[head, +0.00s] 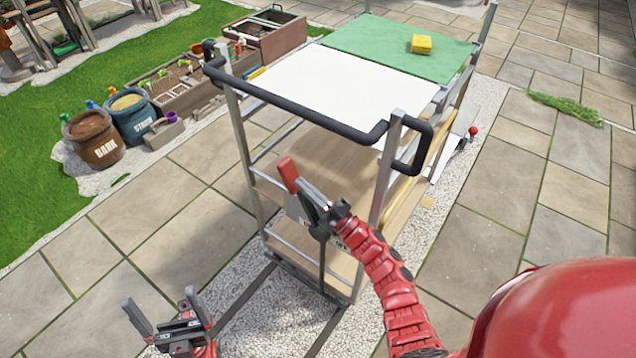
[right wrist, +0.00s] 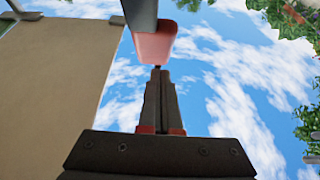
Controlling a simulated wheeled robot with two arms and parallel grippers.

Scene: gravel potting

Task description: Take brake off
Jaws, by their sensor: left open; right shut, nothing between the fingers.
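The cart (head: 242,150) stands in the middle of the head view, with a black push handle (head: 300,115) along its near top edge. A brake lever with a red grip (head: 289,175) is below the handle, tilted up and left. My right gripper (head: 314,195) is shut and empty, close beside the lever. In the right wrist view the red grip (right wrist: 155,45) is just beyond the shut fingertips (right wrist: 158,72); whether they touch it I cannot tell. My left gripper (head: 165,308) is open and empty, low at the left, apart from the cart.
A white panel (head: 340,82) and a green mat (head: 375,42) with a yellow block (head: 421,43) top the cart. A red knob (head: 473,131) is at its right side. Bark (head: 93,140) and straw (head: 131,118) tubs stand left. Paving (head: 130,230) between is clear.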

